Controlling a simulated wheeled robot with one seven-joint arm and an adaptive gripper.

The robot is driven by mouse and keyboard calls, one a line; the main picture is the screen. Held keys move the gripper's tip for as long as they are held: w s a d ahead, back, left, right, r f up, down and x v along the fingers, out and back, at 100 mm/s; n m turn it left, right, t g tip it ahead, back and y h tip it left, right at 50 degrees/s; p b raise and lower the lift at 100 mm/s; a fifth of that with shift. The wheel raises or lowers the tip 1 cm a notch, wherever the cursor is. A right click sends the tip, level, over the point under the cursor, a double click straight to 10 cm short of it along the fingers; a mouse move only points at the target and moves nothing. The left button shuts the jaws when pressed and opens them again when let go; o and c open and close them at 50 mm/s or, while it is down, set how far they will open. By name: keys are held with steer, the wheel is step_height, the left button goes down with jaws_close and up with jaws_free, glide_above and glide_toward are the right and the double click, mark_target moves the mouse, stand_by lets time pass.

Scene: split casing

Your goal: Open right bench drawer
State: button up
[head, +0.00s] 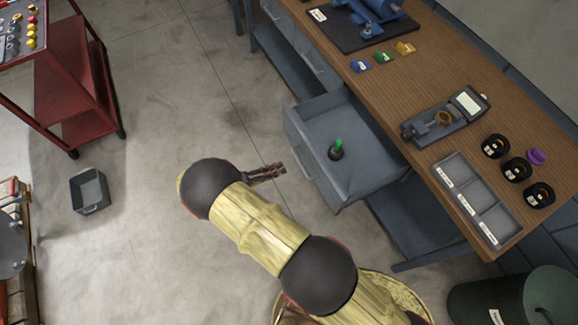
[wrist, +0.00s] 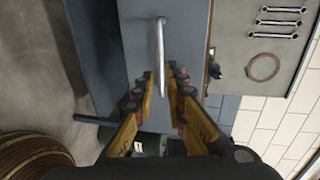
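The right bench drawer (head: 355,165) is pulled out from under the wooden bench in the head view. A green-topped object on a dark round base (head: 337,150) stands inside it. Its front bears a pale bar handle (head: 304,160). In the wrist view the handle (wrist: 160,55) runs down the blue-grey drawer front (wrist: 187,35), with its lower end in line with the gap between my fingers. My gripper (head: 280,170) is open, with fingertips (wrist: 163,77) apart. In the head view a small gap shows between the fingertips and the handle; no grip is visible.
The bench top (head: 440,75) carries a parts tray (head: 472,195), a meter device (head: 445,118) and several dark cups. Another drawer (head: 310,60) to the upper left is closed. A red cart (head: 75,90) and grey bin (head: 90,190) stand left. Floor between is clear.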

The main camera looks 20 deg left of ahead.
steer(key=shift+v, duration=1.25)
